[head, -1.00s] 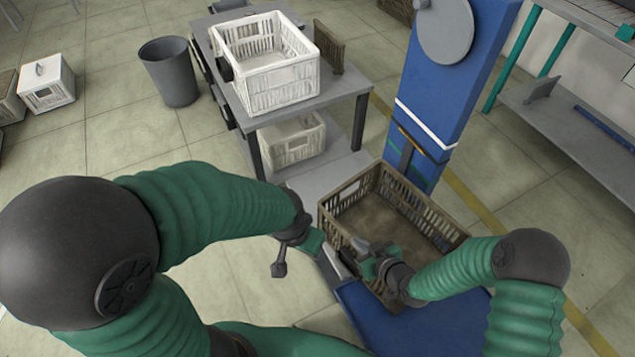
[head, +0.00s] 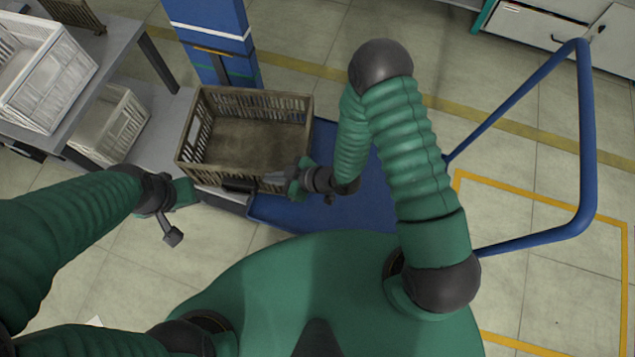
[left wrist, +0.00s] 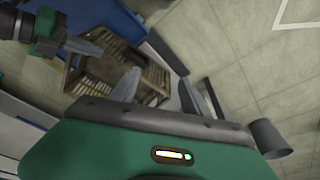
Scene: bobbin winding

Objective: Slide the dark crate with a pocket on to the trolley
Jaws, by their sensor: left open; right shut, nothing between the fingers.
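The dark crate (head: 250,145) is brown, slatted and empty in the head view. Its right part is over the blue trolley deck (head: 345,205); its left end is by the grey low surface. A dark patch (head: 240,185) on its near wall may be the pocket. My right gripper (head: 273,178) is shut and empty at the right part of that near wall; I cannot tell if it touches. My left gripper (head: 222,198) is open, near the crate's near left corner. The crate also shows in the left wrist view (left wrist: 152,75), partly behind a finger.
The trolley's blue handle (head: 587,130) rises at the right. A blue column (head: 215,45) stands behind the crate. White crates (head: 40,75) sit on the grey table and its lower shelf at left. Yellow-marked floor (head: 550,240) at the right is clear.

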